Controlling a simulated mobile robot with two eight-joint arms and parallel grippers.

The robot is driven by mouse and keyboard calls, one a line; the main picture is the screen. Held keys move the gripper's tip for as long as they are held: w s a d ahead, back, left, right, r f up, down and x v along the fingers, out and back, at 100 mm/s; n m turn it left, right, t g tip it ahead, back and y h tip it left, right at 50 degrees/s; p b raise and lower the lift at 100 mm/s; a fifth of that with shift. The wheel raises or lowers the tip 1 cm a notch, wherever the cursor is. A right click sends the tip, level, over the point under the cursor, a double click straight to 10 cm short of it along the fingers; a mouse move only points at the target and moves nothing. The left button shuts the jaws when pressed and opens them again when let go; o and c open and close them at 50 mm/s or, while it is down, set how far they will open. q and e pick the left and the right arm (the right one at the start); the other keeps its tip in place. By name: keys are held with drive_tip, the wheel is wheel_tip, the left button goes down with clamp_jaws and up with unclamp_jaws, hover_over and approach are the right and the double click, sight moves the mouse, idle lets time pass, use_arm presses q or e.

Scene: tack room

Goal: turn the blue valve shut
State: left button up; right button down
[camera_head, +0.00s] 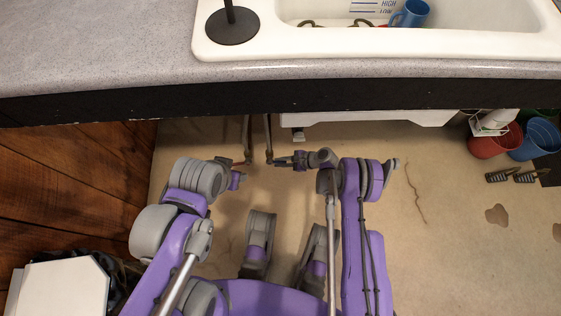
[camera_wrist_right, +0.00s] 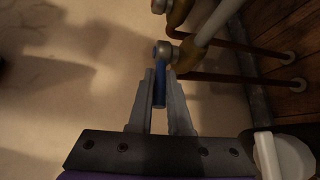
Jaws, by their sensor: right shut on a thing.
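The blue valve handle (camera_wrist_right: 160,90) shows in the right wrist view as a short blue lever, running from a metal pivot down between my right gripper's fingers. My right gripper (camera_wrist_right: 160,74) is shut on it, one finger on each side. In the head view my right gripper (camera_head: 281,161) is at the foot of the right-hand pipe (camera_head: 268,138) under the counter. The handle is too small there to tell its angle clearly. My left gripper (camera_head: 240,176) is near the left-hand pipe (camera_head: 247,138); its fingers do not show clearly.
The counter (camera_head: 120,50) and white sink (camera_head: 460,50) overhang the pipes. A wooden wall (camera_head: 75,180) closes the left side. Red (camera_head: 493,146) and blue (camera_head: 538,140) buckets and brushes (camera_head: 515,176) stand or lie at right. The floor between is mostly free.

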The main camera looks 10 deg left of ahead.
drive_tip(key=c, duration=1.1)
unclamp_jaws()
drive_tip(key=shift+c, duration=0.2)
drive_tip(key=p+v, duration=0.2)
drive_tip(key=v, duration=0.8)
drive_tip(key=shift+d+r, duration=0.25)
drive_tip(key=shift+r, duration=0.05)
